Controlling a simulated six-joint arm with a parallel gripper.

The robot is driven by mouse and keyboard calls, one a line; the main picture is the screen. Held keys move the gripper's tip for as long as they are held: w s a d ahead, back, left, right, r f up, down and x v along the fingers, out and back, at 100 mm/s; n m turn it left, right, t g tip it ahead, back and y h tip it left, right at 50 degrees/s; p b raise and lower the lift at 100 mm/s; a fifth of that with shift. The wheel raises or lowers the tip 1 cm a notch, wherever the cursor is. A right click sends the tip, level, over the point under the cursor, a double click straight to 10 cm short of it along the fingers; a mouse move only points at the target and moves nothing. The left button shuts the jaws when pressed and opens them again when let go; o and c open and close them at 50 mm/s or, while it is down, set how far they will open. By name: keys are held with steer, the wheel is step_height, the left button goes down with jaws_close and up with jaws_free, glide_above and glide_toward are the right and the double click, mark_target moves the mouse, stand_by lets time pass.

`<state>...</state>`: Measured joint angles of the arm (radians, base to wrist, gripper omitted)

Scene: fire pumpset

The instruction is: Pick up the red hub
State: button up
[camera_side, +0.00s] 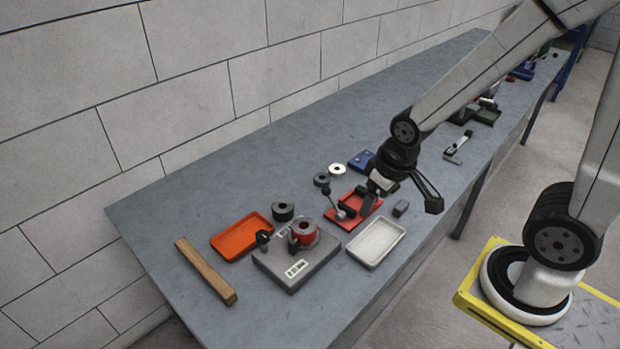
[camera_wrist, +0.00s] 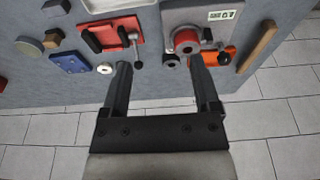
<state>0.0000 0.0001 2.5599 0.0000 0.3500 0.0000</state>
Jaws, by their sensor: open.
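The red hub (camera_side: 305,233) is a short red cylinder with a dark hole in its top. It sits on a grey fixture block (camera_side: 290,272) beside a black knob. In the wrist view the red hub (camera_wrist: 186,41) lies beyond the fingers, closer to the right finger, with its hole facing the camera. My gripper (camera_side: 401,205) is open and empty. It hangs above the table near the red plate, to the right of and apart from the hub. The wrist view shows the gripper's two fingers (camera_wrist: 160,65) spread wide.
An orange tray (camera_side: 242,236) and wooden bar (camera_side: 206,271) lie left of the fixture. A white tray (camera_side: 376,243) and red plate (camera_side: 350,213) with a lever lie right. Dark rings, a pale ring (camera_side: 337,169) and a blue plate (camera_side: 361,160) are behind. The table's front edge is near.

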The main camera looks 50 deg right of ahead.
stand_by(0.4)
steer(key=shift+o, duration=1.4)
steer(key=shift+w, duration=0.1)
steer(key=n+g, duration=0.3)
steer(key=n, duration=0.9)
glide_above(304, 226)
steer(key=a, duration=0.1)
steer(key=shift+s+a+f, duration=0.1)
steer(key=shift+s+f, duration=0.05)
steer(key=shift+f, duration=1.6)
steer(key=shift+s+a+f, duration=0.1)
steer(key=shift+s+f, duration=0.05)
steer(key=shift+f, duration=1.6)
steer(key=shift+s+f, duration=0.15)
steer(key=shift+f, duration=1.6)
steer(key=shift+f, duration=0.1)
steer(key=shift+d+f, duration=0.15)
steer(key=shift+f, duration=1.1)
steer(key=shift+d+f, duration=0.1)
steer(key=shift+f, duration=1.15)
